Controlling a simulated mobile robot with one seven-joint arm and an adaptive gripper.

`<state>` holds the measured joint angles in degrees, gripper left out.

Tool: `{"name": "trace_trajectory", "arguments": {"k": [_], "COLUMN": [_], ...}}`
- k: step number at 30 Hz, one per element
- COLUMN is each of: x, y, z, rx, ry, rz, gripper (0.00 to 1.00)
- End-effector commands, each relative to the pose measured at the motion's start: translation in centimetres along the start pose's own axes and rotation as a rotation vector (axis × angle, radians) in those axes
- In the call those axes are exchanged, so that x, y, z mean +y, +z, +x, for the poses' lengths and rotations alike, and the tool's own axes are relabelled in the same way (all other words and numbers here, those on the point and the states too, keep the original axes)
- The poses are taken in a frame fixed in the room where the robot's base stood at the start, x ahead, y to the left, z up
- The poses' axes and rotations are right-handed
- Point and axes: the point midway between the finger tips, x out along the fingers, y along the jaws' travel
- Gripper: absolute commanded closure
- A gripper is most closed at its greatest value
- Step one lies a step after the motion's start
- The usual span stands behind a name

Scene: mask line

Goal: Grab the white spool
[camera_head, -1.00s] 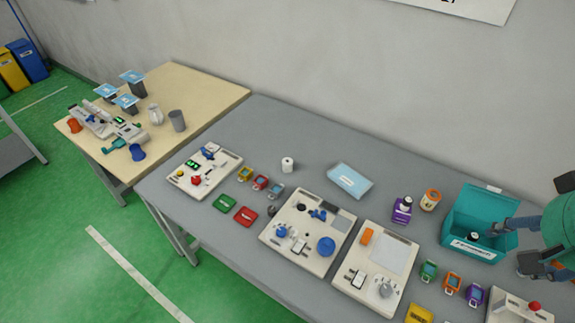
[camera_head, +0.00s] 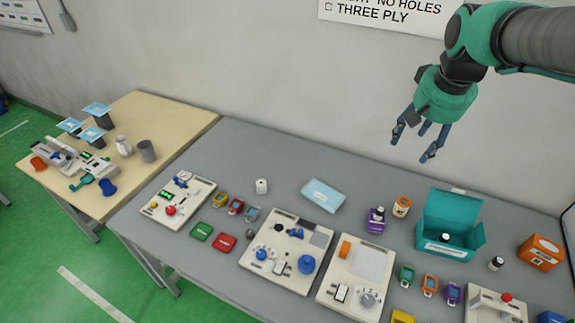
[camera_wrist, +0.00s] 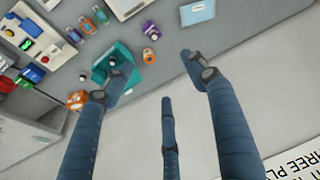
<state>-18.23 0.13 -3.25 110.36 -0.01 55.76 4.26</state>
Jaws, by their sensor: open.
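The white spool (camera_head: 261,186) looks like a small upright white roll with a dark hole in its top. It stands on the grey table, left of the light-blue packet, in the head view. I cannot make it out in the wrist view. My gripper (camera_head: 420,148) is open and empty, raised high above the back of the table near the wall, well to the right of the spool. Its three blue fingers also show spread apart in the wrist view (camera_wrist: 165,90).
The light-blue packet (camera_head: 323,194) lies right of the spool. A teal open box (camera_head: 424,237) stands below my gripper, with a purple item (camera_head: 376,220) and an orange spool-like item (camera_head: 401,207) beside it. Component boards fill the table front. Bare table surrounds the spool.

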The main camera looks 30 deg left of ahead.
Motion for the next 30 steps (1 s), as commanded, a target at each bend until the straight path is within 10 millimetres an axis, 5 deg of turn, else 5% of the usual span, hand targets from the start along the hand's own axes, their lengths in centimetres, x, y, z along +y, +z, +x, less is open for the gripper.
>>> {"name": "trace_trajectory", "arguments": {"k": [15,30], "x": [-9.7,-20.9], "y": [-9.4,-14.6], "z": [7.6,17.3], "rx": [-0.079,-0.151], "ry": [-0.024,-0.037], "rz": [-0.090,-0.177], "gripper": [0.43,0.43]}}
